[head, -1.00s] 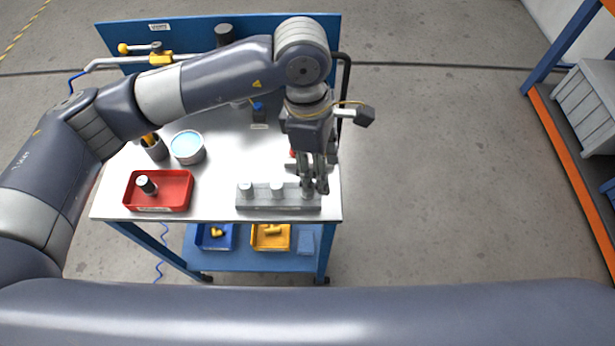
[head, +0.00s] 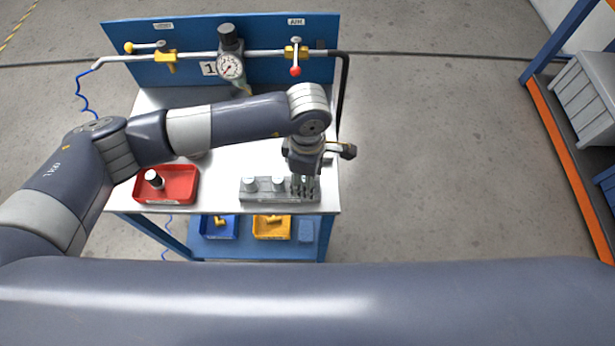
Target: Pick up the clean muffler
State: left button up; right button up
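A grey rack (head: 258,196) stands near the front edge of the bench. Two white-topped mufflers (head: 249,184) (head: 278,183) stand upright in its left and middle places. My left gripper (head: 304,189) points down at the rack's right end. Its fingers cover that place, so I cannot tell whether a muffler is between them or how far they are closed. A white-topped muffler with a dark body (head: 154,179) leans in the red tray (head: 183,196) at the left. My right gripper is not in view.
A blue panel (head: 190,72) at the back carries a pipe, a pressure gauge (head: 230,66), a yellow-handled valve and a red-knobbed valve (head: 296,62). Blue (head: 222,232) and yellow bins (head: 272,232) sit on the lower shelf. My arm crosses above the bench, hiding its middle.

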pick_arm(q)
jog(key=shift+f, duration=0.35)
jog(key=c, duration=1.1)
jog(key=shift+r, duration=0.1)
